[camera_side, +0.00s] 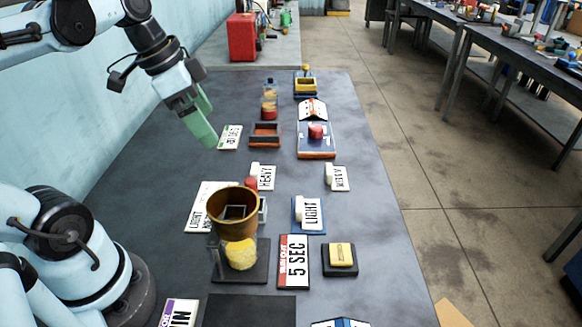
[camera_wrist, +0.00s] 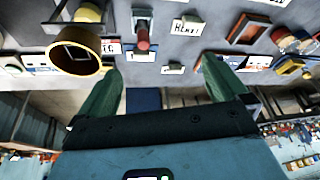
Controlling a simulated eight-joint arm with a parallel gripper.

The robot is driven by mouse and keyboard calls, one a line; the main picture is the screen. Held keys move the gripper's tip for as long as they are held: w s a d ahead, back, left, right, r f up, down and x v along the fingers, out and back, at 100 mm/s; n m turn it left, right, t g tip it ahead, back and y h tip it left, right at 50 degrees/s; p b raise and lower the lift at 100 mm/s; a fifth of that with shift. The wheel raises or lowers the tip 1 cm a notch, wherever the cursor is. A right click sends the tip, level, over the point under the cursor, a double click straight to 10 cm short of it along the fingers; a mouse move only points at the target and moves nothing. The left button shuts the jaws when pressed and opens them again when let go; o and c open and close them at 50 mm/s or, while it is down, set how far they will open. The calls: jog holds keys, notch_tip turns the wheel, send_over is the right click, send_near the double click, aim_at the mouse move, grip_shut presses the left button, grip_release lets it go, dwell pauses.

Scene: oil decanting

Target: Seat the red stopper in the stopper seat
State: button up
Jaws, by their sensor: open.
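My gripper (camera_side: 204,125) is open, with green fingers, above the left side of the table near a small white label card. In the wrist view my gripper (camera_wrist: 160,78) has its two fingers apart with nothing between them. A small red piece, apparently the red stopper (camera_side: 251,183), is beside the HEAVY card, just behind the brown funnel. It also shows as a red cylinder in the wrist view (camera_wrist: 143,40), next to a pale bracket (camera_wrist: 142,18). The bracket may be the stopper seat, but I cannot tell. My gripper is apart from the red piece.
The brown funnel (camera_side: 233,200) stands over a yellow-filled vessel (camera_side: 241,253). A red-rimmed tray (camera_side: 265,135), a bottle (camera_side: 269,97) and a red dome on a pad (camera_side: 317,131) stand farther back. Cards and a yellow block (camera_side: 341,256) lie nearer. The table's right strip is clear.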

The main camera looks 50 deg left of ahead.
jog(key=w+d+f+n+t+y, duration=0.1)
jog(key=w+d+f+n+t, duration=0.1)
jog(key=d+f+n, duration=0.2)
notch_tip(320, 180, down, 3)
jog(key=shift+w+d+r+n+t, duration=0.2)
jog(key=shift+w+d+n+t, duration=0.1)
jog(key=shift+n+t, duration=0.1)
jog(key=shift+d+f, duration=0.15)
jog(key=shift+c, duration=0.8)
jog(key=shift+n, duration=0.3)
jog(key=c, duration=0.7)
jog(key=shift+o, duration=0.2)
